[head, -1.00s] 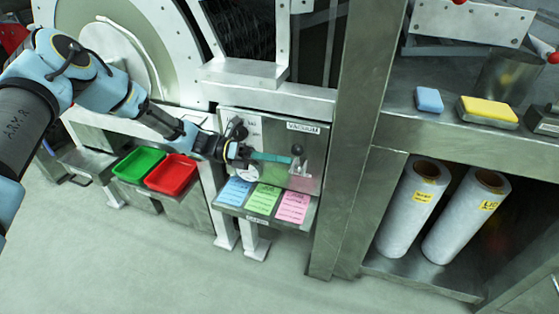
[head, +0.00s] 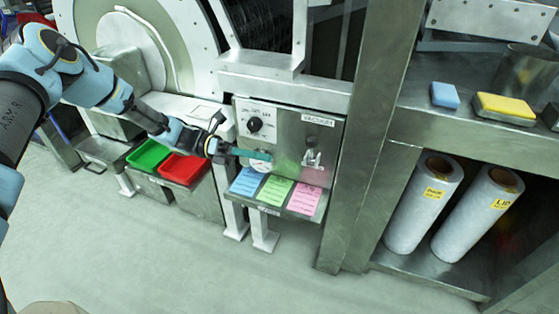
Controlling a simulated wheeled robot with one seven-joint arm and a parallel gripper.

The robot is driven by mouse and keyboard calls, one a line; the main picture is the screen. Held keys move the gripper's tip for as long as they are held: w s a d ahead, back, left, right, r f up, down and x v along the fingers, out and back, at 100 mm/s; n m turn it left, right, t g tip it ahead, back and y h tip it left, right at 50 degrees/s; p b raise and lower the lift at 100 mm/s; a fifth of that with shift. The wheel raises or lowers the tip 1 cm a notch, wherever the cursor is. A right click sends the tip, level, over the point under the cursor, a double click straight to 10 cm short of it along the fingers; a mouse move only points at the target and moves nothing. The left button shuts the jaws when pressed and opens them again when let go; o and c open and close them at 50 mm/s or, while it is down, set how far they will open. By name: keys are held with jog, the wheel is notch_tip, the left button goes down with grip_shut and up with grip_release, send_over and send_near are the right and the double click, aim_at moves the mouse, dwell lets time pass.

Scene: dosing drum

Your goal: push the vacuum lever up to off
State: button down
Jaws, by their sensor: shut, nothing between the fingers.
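The vacuum lever (head: 312,157) is on the steel control panel (head: 290,140), below the VACUUM label (head: 318,120). Its silver mount shows, with a small dark part at its upper end. The lever's exact angle is hard to tell at this size. My gripper (head: 266,155) comes in from the left in front of the panel, its teal fingers shut and empty. The fingertips point right towards the lever, about level with it, and a visible gap lies between them.
Below are blue (head: 248,182), green (head: 275,192) and pink (head: 304,201) cards on a ledge. Green (head: 149,154) and red (head: 183,169) trays stand left. A steel post (head: 365,150) stands right of the panel.

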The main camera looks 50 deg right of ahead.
jog(key=v, duration=0.3)
jog(key=shift+w+a, duration=0.15)
jog(key=shift+w, duration=0.05)
dwell(0.4)
jog(key=w+a+r+m+t+y+p, duration=0.1)
jog(key=w+a+r+m+t+p, duration=0.2)
jog(key=a, duration=0.6)
jog(key=w+a+r+m+t+y+p, duration=0.1)
jog(key=w+a+r+m+t+y, duration=0.1)
jog(key=w+a+r+t, duration=0.45)
jog(key=w+a+r+m+t+y+p, duration=0.1)
jog(key=w+a+m+t+p, duration=0.15)
jog(key=a, duration=0.75)
jog(key=a+r+m+t+y+p, duration=0.1)
jog(key=a+r+m+t, duration=0.2)
jog(key=a, duration=0.6)
jog(key=a+r+m+t+y+p, duration=0.1)
jog(key=a+r+m+t+p, duration=0.1)
jog(key=a+r, duration=0.5)
jog(key=a+m+t, duration=0.1)
jog(key=a, duration=0.2)
jog(key=shift+s+a+r+m+t, duration=0.2)
jog(key=shift+s+a+m+t, duration=0.1)
jog(key=shift+m+t, duration=0.1)
